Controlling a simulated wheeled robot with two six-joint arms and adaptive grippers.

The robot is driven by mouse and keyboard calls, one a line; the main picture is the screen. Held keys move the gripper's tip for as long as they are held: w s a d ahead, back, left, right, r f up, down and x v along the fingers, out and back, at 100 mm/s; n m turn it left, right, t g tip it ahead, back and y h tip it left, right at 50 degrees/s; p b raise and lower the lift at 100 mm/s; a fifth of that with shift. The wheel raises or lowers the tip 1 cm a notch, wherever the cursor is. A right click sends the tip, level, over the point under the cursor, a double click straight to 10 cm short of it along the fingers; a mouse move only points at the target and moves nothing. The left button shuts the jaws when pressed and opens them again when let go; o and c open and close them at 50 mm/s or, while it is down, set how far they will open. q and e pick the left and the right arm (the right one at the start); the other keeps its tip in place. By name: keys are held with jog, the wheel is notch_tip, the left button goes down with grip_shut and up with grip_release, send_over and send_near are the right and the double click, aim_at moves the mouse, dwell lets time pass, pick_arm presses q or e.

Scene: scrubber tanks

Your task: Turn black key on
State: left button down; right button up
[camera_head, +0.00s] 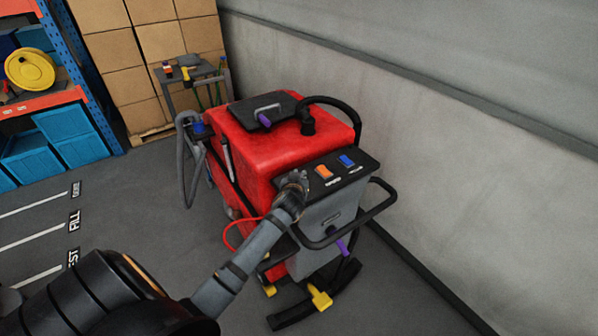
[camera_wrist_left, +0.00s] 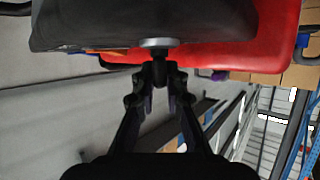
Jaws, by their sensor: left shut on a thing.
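The black key (camera_wrist_left: 159,72) sits in a silver round lock (camera_wrist_left: 155,42) on the scrubber's dark control panel in the left wrist view. My left gripper (camera_wrist_left: 160,88) is shut on the key, with a fingertip on each side of it. In the head view my left gripper (camera_head: 296,181) is at the left end of the black control panel (camera_head: 350,177) on the red and grey scrubber (camera_head: 250,140). It hides the key there. How far the key is turned cannot be told. My right gripper is not in view.
An orange switch (camera_head: 324,171) and a blue switch (camera_head: 346,161) sit on the panel right of the gripper. A black handle bar (camera_head: 372,212) curves around the panel. A grey wall (camera_head: 440,130) stands close on the right. Open floor lies on the left.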

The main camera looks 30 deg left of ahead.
pick_arm(q)
jog(key=m+t+h+p, duration=0.1)
jog(key=m+h+p, duration=0.1)
jog(key=m+h, duration=0.1)
jog(key=shift+r+p, duration=0.2)
jog(key=shift+p, duration=0.1)
jog(key=shift+f+m+h, duration=0.1)
jog(key=shift+m+h, duration=0.3)
jog(key=shift+h, duration=0.3)
jog(key=c, duration=1.5)
grip_release()
jog(key=shift+c, duration=0.2)
jog(key=shift+o, duration=0.8)
jog(key=shift+w+f, duration=0.15)
jog(key=shift+w, duration=0.05)
jog(key=shift+s, duration=0.3)
jog(key=v, duration=1.1)
jog(key=shift+s, duration=0.2)
